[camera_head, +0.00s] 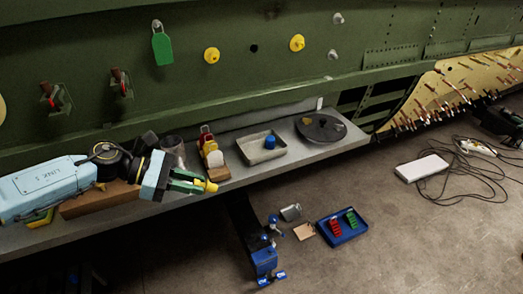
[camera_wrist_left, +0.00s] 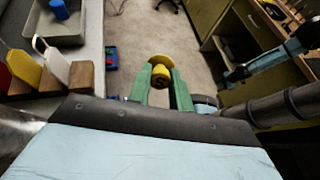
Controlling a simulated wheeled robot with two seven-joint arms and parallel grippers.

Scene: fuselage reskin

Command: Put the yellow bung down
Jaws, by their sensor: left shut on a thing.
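My left gripper (camera_head: 192,183) is shut on a yellow bung (camera_head: 210,186) and holds it at the front edge of the grey shelf (camera_head: 240,178). In the left wrist view the bung (camera_wrist_left: 160,71) sits between the two green fingers of the left gripper (camera_wrist_left: 162,88), with floor behind it. Two other yellow bungs, a left one (camera_head: 211,55) and a right one (camera_head: 297,43), sit in the green fuselage skin. A dark open hole (camera_head: 254,48) lies between them.
A wooden block with tags (camera_head: 218,172), a grey tray (camera_head: 283,149) holding a blue item, and a round dark dish (camera_head: 335,133) with a small yellow thing stand on the shelf. A blue tray (camera_head: 347,238) lies on the floor. Cables (camera_head: 450,185) lie at right.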

